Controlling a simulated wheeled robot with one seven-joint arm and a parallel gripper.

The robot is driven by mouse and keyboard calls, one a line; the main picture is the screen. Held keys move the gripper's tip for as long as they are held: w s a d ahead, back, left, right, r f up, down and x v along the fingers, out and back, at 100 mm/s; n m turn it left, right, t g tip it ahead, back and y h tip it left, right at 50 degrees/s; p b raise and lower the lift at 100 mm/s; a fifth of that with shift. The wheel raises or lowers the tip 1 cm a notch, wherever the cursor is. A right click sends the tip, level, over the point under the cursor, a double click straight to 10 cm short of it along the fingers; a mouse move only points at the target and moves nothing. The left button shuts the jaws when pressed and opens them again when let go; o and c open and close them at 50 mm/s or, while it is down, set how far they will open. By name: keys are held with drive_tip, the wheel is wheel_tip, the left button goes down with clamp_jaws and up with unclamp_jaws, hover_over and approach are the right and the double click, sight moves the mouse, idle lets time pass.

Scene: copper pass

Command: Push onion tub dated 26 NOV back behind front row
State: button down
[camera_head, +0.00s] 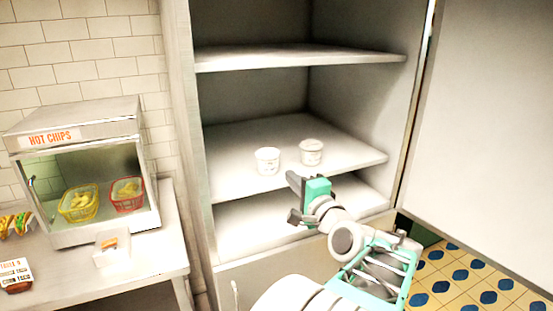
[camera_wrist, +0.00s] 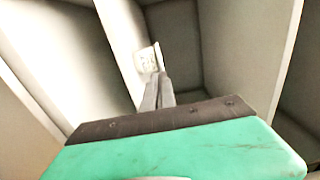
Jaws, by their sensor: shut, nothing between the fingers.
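Two small white tubs stand upright on the middle shelf of the open cabinet. The left tub (camera_head: 267,161) is slightly nearer the shelf's front edge, and the right tub (camera_head: 311,152) is a little farther back with a gap between them. Both have printing on the side, too small to read, so I cannot tell which is dated 26 NOV. My gripper (camera_head: 298,190) is in front of the shelf, below the tubs. In the wrist view, its fingers (camera_wrist: 161,80) are shut and empty, pointing towards one white tub (camera_wrist: 149,59); contact cannot be judged.
The middle shelf (camera_head: 240,185) is bare around the tubs, with free room behind them. An empty upper shelf (camera_head: 300,57) is above, and a lower shelf is below. The open door (camera_head: 490,130) stands at right. A hot chips warmer (camera_head: 80,170) sits on the left counter.

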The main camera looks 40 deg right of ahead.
sight(272, 158)
drive_tip(key=p+x, duration=0.2)
drive_tip(key=x, duration=0.8)
drive_tip(key=shift+f, duration=0.1)
drive_tip(key=x, duration=1.4)
drive_tip(key=shift+w+d+p, duration=0.15)
drive_tip(key=shift+p, duration=0.15)
